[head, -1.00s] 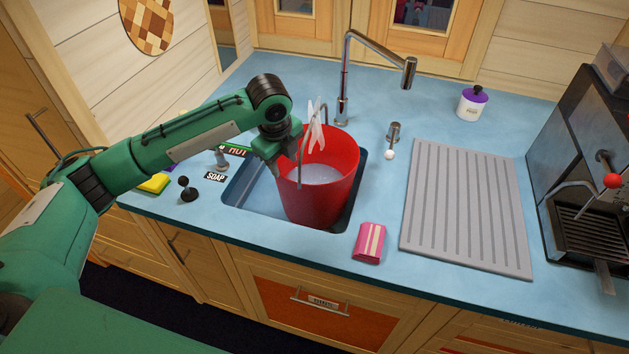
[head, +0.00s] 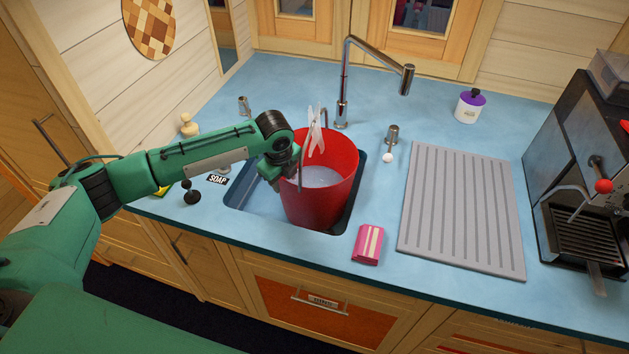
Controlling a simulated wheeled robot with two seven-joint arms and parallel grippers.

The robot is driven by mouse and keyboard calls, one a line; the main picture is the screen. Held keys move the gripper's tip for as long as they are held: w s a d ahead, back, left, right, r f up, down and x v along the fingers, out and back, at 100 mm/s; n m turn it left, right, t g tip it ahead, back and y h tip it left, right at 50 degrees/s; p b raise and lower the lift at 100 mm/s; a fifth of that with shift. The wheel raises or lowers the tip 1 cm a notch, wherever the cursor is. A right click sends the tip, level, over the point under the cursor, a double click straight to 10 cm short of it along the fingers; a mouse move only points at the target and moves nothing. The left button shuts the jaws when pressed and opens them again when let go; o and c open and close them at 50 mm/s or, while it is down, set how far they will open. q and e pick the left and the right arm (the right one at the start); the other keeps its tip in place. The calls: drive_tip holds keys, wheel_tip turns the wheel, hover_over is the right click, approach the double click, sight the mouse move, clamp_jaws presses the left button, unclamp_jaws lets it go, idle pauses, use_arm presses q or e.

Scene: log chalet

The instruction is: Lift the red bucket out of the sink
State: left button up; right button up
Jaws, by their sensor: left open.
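The red bucket (head: 322,200) stands upright in the sink (head: 255,205), with pale liquid inside. A thin grey handle (head: 300,170) shows at its left side, close to my gripper. My left gripper (head: 286,172) is open at the bucket's left rim, pointing down. Its fingertips are small and partly hidden, so I cannot tell whether they touch the rim or handle. My right gripper is not in view.
A tall tap (head: 343,85) rises behind the sink. A pink packet (head: 368,244) lies in front, right of the bucket. A grey draining mat (head: 462,210) and a coffee machine (head: 585,190) are to the right. A black plunger-like thing (head: 191,192) stands left of the sink.

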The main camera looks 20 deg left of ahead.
use_arm(q)
drive_tip(key=shift+w+d+f+p, duration=0.1)
drive_tip(key=shift+w+f+p, duration=0.1)
drive_tip(key=shift+f, duration=0.65)
drive_tip(key=shift+w+d+f+p, duration=0.1)
drive_tip(key=shift+f+p, duration=0.1)
drive_tip(key=shift+f, duration=0.65)
clamp_jaws()
drive_tip(key=shift+r, duration=0.1)
